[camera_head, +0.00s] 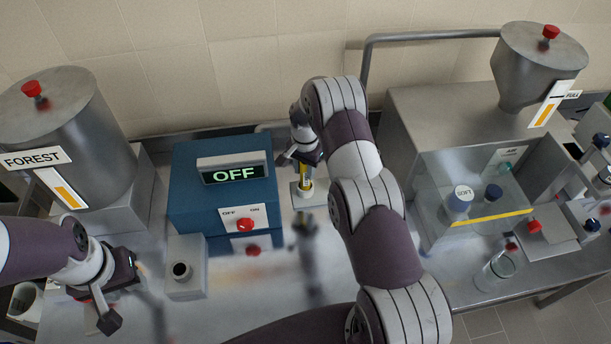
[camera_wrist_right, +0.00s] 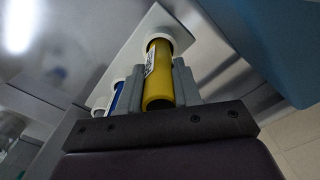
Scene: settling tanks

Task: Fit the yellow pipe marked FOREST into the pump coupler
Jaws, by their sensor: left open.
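The yellow pipe (camera_head: 305,180) stands upright under my right gripper (camera_head: 303,160). In the right wrist view the yellow pipe (camera_wrist_right: 160,75) sits between the two grey fingers (camera_wrist_right: 158,88), which look closed on its sides. Its far end has a white collar at a white holder (camera_wrist_right: 148,28). A label shows on the pipe, too small to read. A grey block with a dark round hole (camera_head: 187,285), apparently the pump coupler, stands before the blue pump box (camera_head: 190,195), whose display reads OFF. My left gripper (camera_head: 108,298) is open and empty, left of the block.
A blue pipe (camera_wrist_right: 117,96) is beside the yellow one. A FOREST-labelled tank (camera_head: 95,130) stands at left, another hopper (camera_head: 535,65) at back right. My right arm covers the middle.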

